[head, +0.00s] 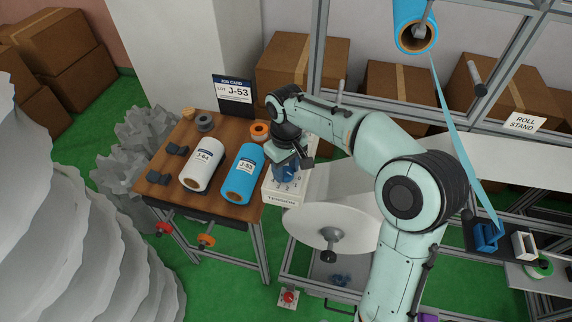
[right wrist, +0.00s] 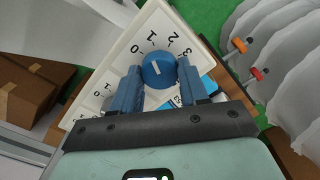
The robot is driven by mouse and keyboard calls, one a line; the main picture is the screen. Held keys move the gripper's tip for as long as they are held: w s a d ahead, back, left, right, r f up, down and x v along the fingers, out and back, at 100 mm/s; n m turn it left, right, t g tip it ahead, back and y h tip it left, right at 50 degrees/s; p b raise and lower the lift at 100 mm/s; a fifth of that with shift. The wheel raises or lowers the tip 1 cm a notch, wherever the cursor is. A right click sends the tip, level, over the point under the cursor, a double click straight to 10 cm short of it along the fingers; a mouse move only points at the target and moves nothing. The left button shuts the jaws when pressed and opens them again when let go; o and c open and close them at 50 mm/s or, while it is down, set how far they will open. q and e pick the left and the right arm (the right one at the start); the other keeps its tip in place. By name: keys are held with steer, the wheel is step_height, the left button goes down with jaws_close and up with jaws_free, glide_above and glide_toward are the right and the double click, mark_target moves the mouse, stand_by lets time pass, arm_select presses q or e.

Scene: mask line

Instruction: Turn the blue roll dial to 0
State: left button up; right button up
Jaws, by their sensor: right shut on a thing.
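The blue dial (right wrist: 158,70) sits on a white panel (right wrist: 118,58) marked 0, 1, 2 and 3 around it. A short white line shows on the dial's face; I cannot tell for sure which number it points at. My right gripper (right wrist: 157,82) is shut on the dial, one blue finger on each side. In the head view the right gripper (head: 288,164) is over the tension panel (head: 283,197) and hides much of the dial. A second set of numbers shows at the panel's left in the wrist view, partly hidden by a finger. My left gripper is not in view.
A blue roll (head: 241,175) and a white roll (head: 203,165) lie on the wooden bench (head: 180,135) beside the panel. A job card (head: 233,92) reads J-53.

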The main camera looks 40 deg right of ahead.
mark_target(286, 171)
steer(key=n, duration=0.3)
steer(key=shift+r+n+p, duration=0.1)
steer(key=shift+n+p, duration=0.2)
steer(key=shift+p, duration=0.05)
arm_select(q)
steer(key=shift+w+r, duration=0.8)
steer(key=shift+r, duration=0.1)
arm_select(e)
steer(key=shift+n, duration=1.7)
steer(key=o, duration=1.1)
steer(key=shift+c, duration=0.2)
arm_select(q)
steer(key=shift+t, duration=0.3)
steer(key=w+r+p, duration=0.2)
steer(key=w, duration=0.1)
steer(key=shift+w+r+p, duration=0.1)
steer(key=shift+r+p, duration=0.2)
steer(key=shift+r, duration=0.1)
arm_select(e)
step_height(286, 171, up, 13)
steer(key=shift+r, duration=0.15)
